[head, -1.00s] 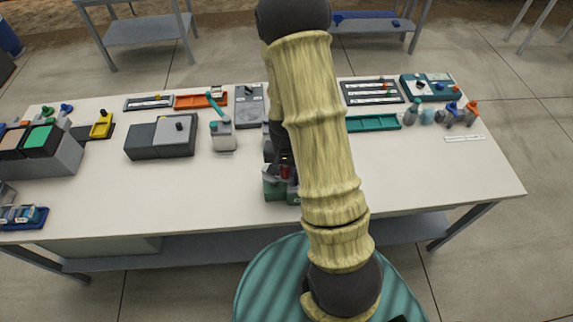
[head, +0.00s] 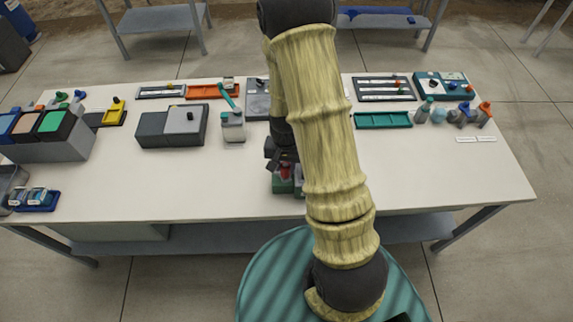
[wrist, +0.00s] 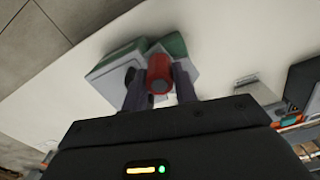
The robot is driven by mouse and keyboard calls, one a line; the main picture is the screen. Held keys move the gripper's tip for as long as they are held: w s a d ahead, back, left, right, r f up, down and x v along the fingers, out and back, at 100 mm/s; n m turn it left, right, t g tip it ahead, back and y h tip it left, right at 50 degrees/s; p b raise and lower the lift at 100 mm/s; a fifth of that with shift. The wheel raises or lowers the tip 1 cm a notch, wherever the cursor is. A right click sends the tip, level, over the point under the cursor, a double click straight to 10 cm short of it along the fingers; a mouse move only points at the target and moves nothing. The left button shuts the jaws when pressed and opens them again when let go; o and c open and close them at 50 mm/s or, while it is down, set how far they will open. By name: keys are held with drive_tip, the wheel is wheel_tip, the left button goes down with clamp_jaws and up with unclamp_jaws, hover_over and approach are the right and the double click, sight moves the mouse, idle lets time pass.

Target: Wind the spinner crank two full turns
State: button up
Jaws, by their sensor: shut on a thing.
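The spinner is a small green and grey unit with a red crank knob, near the table's front edge. In the head view its green body (head: 283,186) shows below my arm, partly hidden, with the red knob (head: 285,172) above it. In the wrist view the green and pale grey body (wrist: 118,62) lies behind the red knob (wrist: 160,68). My gripper (wrist: 160,85) has its two dark fingers on either side of the knob and is shut on it. My arm hides much of the spinner's right side in the head view.
A teal tray (head: 383,120) and several small bottles stand at the back right. The white table top (head: 430,165) is clear at the front right.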

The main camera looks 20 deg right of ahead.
drive_tip(key=shift+w+a+f, duration=0.1)
drive_tip(key=shift+w+a, duration=0.05)
drive_tip(key=shift+a, duration=0.35)
drive_tip(key=shift+w+a+f, duration=0.1)
drive_tip(key=shift+w+a, duration=0.05)
drive_tip(key=shift+a, duration=0.3)
drive_tip(key=shift+w+a+p, duration=0.45)
drive_tip(key=shift+w+a, duration=0.3)
drive_tip(key=shift+a, duration=0.2)
drive_tip(key=shift+r, duration=0.1)
drive_tip(key=shift+w+a+p, duration=0.15)
drive_tip(key=shift+w+p, duration=0.25)
drive_tip(key=shift+w, duration=0.8)
drive_tip(key=shift+w+r, duration=0.1)
